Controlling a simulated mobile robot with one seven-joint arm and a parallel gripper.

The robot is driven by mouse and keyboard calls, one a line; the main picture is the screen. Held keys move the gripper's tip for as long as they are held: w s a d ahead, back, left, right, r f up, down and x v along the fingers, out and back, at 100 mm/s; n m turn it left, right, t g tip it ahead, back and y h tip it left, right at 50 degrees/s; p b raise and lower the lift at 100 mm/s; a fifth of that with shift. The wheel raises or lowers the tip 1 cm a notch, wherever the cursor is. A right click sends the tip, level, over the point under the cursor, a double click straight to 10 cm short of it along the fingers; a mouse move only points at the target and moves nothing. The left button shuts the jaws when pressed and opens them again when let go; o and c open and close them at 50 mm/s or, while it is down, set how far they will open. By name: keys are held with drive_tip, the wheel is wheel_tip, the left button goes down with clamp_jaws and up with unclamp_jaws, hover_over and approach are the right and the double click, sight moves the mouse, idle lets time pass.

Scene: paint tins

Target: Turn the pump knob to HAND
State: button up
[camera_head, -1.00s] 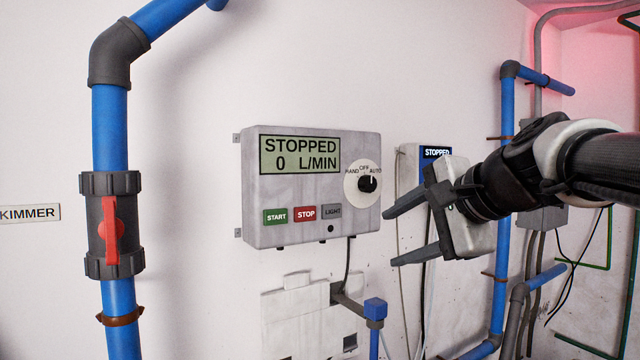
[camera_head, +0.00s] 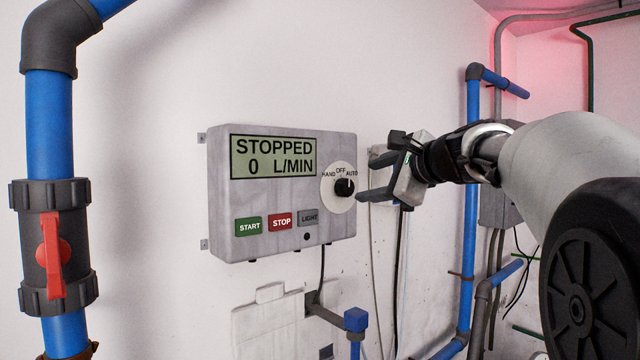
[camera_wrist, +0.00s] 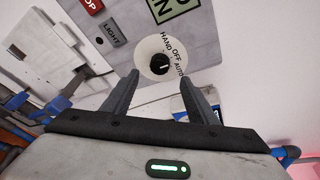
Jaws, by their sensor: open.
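The pump knob (camera_head: 344,187) is a small black knob on a round white dial at the right of the grey control box (camera_head: 222,205). The dial reads HAND, OFF and AUTO from left to right. The knob's white mark appears to point at AUTO. The box's display (camera_head: 272,157) reads STOPPED, 0 L/MIN. My gripper (camera_head: 364,178) is open and empty, just right of the dial. In the wrist view the knob (camera_wrist: 159,65) lies ahead, between the lines of the two fingertips (camera_wrist: 160,76); neither finger visibly touches it.
Green START (camera_head: 248,226), red STOP (camera_head: 280,221) and grey LIGHT (camera_head: 308,217) buttons sit along the box's lower face. A blue pipe with a red-handled valve (camera_head: 52,255) stands at left. Another blue pipe (camera_head: 470,200) runs behind my arm. Cables hang below.

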sight(348, 187)
drive_tip(key=p+x, duration=0.1)
drive_tip(key=x, duration=0.7)
drive_tip(key=shift+w+a, duration=0.2)
drive_tip(key=shift+w, duration=0.2)
drive_tip(key=shift+f, duration=0.1)
drive_tip(key=c, duration=1.1)
drive_tip(key=shift+o, duration=0.2)
